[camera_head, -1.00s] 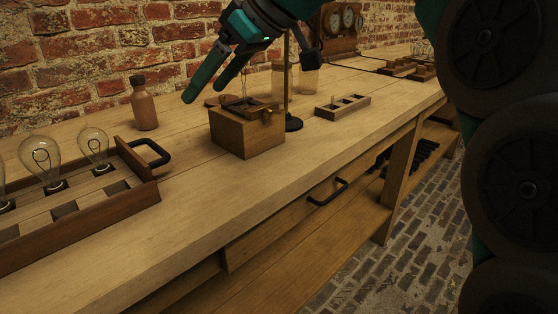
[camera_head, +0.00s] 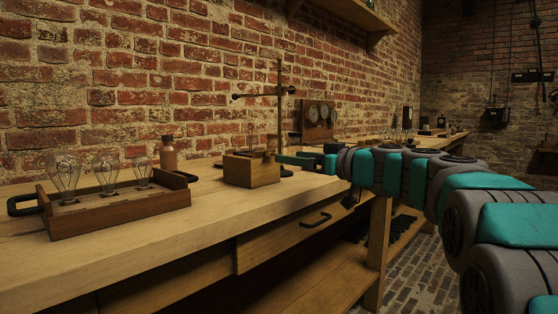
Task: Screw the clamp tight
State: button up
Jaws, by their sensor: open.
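A wooden box (camera_head: 251,171) stands on the workbench near the middle. A small brass-coloured piece (camera_head: 268,156) shows at its upper right edge; I cannot tell for sure whether it is the clamp. I cannot tell whether a finger touches the brass piece. A tall stand (camera_head: 280,110) with a crossbar and knobs (camera_head: 290,90) rises behind.
A wooden tray (camera_head: 124,211) with several glass bulbs sits at the left. A brown bottle (camera_head: 168,154) stands behind it. A board with dials (camera_head: 318,117) stands farther back. The bench front (camera_head: 215,222) between tray and box is clear.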

aim_at(271, 154)
jog(key=shift+x, duration=2.75)
jog(key=shift+c, duration=0.4)
grip_shut()
jog(key=shift+a+f+m, duration=0.1)
jog(key=shift+m, duration=0.2)
